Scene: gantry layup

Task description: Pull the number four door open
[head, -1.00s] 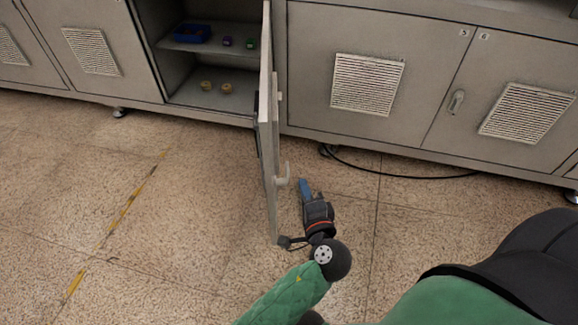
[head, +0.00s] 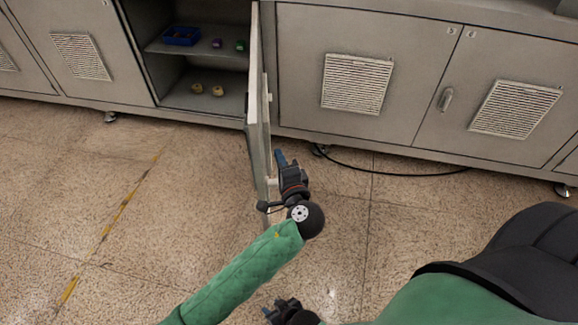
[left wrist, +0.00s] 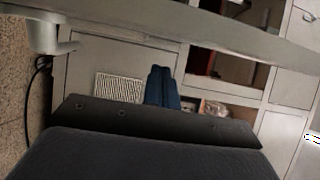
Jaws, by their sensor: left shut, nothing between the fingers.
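The number four door (head: 256,110) stands swung out from the cabinet in the head view, seen nearly edge-on; its number is not visible. My left gripper (head: 280,156) is shut and empty, just right of the door, its fingers pointing toward the cabinet. The pale door handle is mostly hidden behind this gripper in the head view.
The open compartment holds a blue bin (head: 182,36) and small items on shelves (head: 200,50). Shut doors (head: 355,65) with vents stand to the right, one with a handle (head: 446,99). A black cable (head: 390,174) lies on the floor below. The tiled floor is otherwise clear.

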